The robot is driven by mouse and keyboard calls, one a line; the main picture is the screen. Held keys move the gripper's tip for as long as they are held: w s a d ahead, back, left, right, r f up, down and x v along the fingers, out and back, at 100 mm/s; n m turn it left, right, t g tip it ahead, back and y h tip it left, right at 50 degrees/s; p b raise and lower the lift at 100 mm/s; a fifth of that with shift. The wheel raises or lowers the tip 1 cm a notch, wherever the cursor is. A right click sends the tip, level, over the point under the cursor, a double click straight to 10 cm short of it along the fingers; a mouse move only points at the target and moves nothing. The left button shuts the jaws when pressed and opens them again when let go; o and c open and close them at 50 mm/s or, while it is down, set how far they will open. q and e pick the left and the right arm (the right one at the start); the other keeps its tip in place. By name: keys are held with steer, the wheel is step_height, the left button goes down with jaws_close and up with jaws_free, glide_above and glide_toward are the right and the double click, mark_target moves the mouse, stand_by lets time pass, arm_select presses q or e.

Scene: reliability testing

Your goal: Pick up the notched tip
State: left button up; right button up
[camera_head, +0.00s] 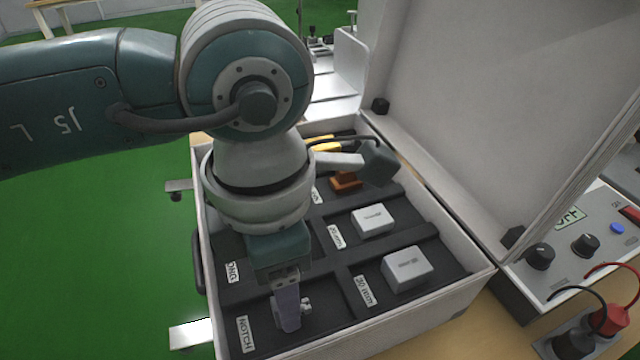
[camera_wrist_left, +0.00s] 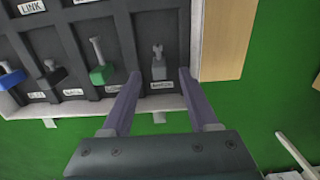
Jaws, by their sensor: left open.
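The notched tip (camera_wrist_left: 158,66) is a small grey metal piece with a forked end, in the compartment labelled NOTCH at the corner of the case. In the head view the tip (camera_head: 306,306) shows partly beside my fingers. My left gripper (camera_wrist_left: 160,76) is open, with one finger on each side of the tip in the wrist view; nothing is held. In the head view the left gripper (camera_head: 289,315) points down into that compartment. I cannot tell whether the fingers touch the tip. My right gripper is not in view.
The open case (camera_head: 481,289) has dark dividers and an upright lid (camera_head: 480,110). Two white blocks (camera_head: 372,219) (camera_head: 407,269) lie in neighbouring compartments. The wrist view shows green (camera_wrist_left: 101,74), black (camera_wrist_left: 52,74) and blue (camera_wrist_left: 11,76) based tips. A knobbed panel (camera_head: 575,262) stands at right.

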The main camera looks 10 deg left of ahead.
mark_target(305, 306)
arm_select(q)
step_height(305, 306, down, 4)
steer(key=shift+a+r, duration=0.1)
steer(key=shift+r, duration=0.05)
jaws_close()
stand_by(0.4)
